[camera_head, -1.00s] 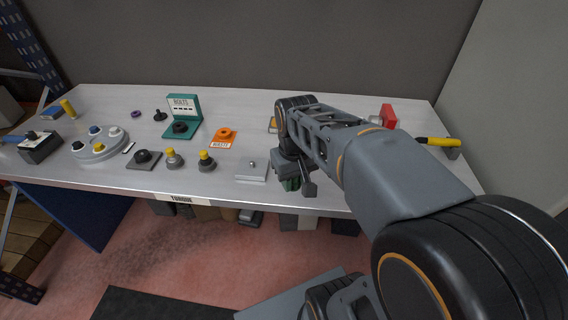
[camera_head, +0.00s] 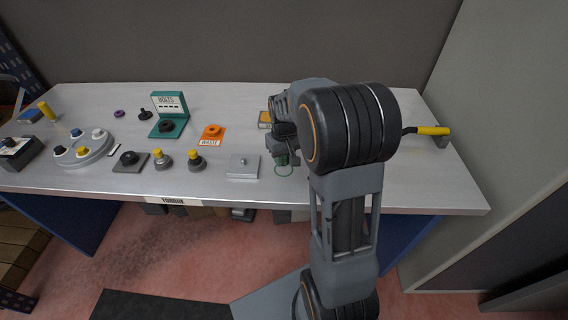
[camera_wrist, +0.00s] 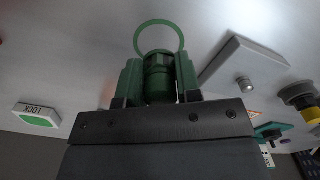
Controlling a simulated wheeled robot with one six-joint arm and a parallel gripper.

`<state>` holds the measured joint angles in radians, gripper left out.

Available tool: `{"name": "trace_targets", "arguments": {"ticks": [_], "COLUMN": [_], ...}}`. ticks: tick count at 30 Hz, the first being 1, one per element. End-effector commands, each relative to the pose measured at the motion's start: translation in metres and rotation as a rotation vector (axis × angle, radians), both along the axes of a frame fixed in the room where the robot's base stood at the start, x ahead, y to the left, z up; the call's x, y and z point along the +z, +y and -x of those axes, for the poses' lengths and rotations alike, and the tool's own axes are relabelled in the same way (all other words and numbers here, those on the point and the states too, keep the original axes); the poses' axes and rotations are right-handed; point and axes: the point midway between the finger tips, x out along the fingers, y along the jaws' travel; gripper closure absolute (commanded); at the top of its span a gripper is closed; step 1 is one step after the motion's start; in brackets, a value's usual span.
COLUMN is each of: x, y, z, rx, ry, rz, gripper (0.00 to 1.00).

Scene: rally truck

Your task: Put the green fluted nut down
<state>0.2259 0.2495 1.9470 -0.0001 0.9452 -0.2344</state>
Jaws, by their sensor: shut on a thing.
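The green fluted nut (camera_wrist: 158,76) is between the two green fingers of my gripper (camera_wrist: 159,80) in the wrist view, and the gripper is shut on it. A thin green ring (camera_wrist: 178,33) shows just beyond the nut; it appears to lie on the table. In the head view my gripper (camera_head: 282,158) is low over the front right part of the table, right of the grey plate with a small stud. The green ring also shows there (camera_head: 284,172) below the gripper. I cannot tell whether the nut touches the table.
The grey plate (camera_head: 243,167) lies close left of my gripper. A yellow-handled tool (camera_head: 432,131) is at the right. The front right is clear.

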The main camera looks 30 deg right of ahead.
Motion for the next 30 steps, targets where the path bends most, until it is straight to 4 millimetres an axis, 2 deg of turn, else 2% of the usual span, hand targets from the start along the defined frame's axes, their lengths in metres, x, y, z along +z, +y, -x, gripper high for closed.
{"name": "trace_targets", "arguments": {"ticks": [5, 13, 25, 26, 30], "x": [-0.006, -0.037, -0.042, -0.042, -0.041], "y": [-0.003, -0.003, -0.003, -0.003, -0.003], "z": [-0.004, -0.005, -0.006, -0.005, -0.005], "rx": [-0.001, -0.001, 0.0, 0.0, 0.0], "ry": [0.0, 0.002, 0.0, 0.0, 0.0], "rz": [0.0, 0.0, 0.0, 0.0, 0.0], "gripper": [0.82, 0.82, 0.82, 0.67, 0.54]}}
